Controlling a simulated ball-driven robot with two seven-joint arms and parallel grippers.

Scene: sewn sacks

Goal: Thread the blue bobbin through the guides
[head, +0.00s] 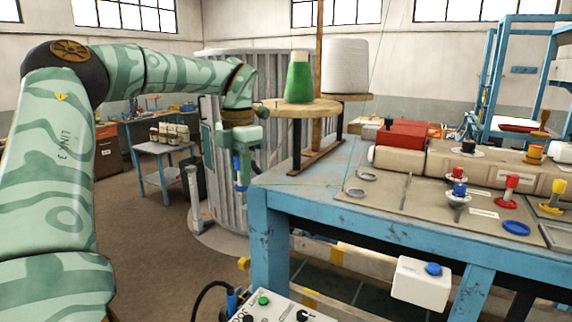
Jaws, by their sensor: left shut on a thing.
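My left gripper (241,187) hangs pointing down, left of the blue bench's near corner. It is shut, and a thin greenish thread (300,185) runs right from its fingertips across the bench's corner. A blue part shows along its fingers. A green cone of thread (299,79) and a large white spool (345,67) stand on a wooden stand at the back. The guides are too small to tell apart. My right gripper is out of view.
The blue bench (300,199) holds a red box (402,134), a red piece (508,188), a yellow piece (551,196) and a blue ring (516,228). A corrugated grey drum (222,200) stands behind the gripper.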

